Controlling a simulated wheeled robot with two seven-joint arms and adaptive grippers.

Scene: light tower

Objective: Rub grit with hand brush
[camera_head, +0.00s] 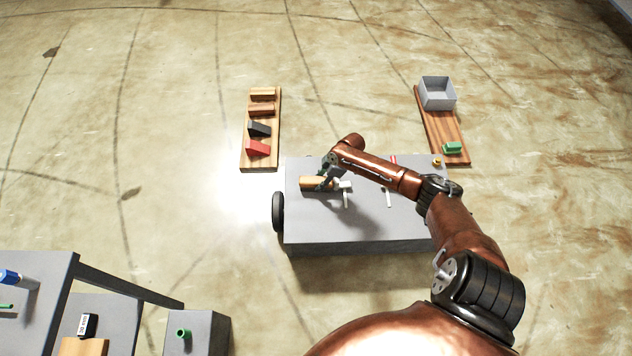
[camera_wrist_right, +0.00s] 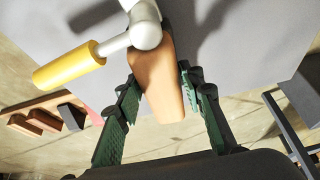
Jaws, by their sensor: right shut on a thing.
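My right gripper (camera_head: 323,178) reaches down over the grey cart top. In the right wrist view its green fingers (camera_wrist_right: 163,118) are on either side of a tapered orange-brown wooden piece (camera_wrist_right: 161,75), and it is shut on this piece. The piece looks like a handle, perhaps the hand brush's; no bristles show. A yellow cylinder (camera_wrist_right: 69,67) on a pale grey elbow (camera_wrist_right: 146,34) lies beside it, overlapping its far end in the picture. In the head view a tan piece (camera_head: 314,184) shows under the gripper. I cannot make out any grit. My left gripper is not in view.
The grey cart (camera_head: 330,225) has bare room at its front. A plank with several blocks (camera_head: 246,162) lies behind left. Another plank (camera_head: 436,130) bears a grey box (camera_head: 437,94) and a green block (camera_head: 452,148). Grey tables (camera_head: 45,275) stand at lower left.

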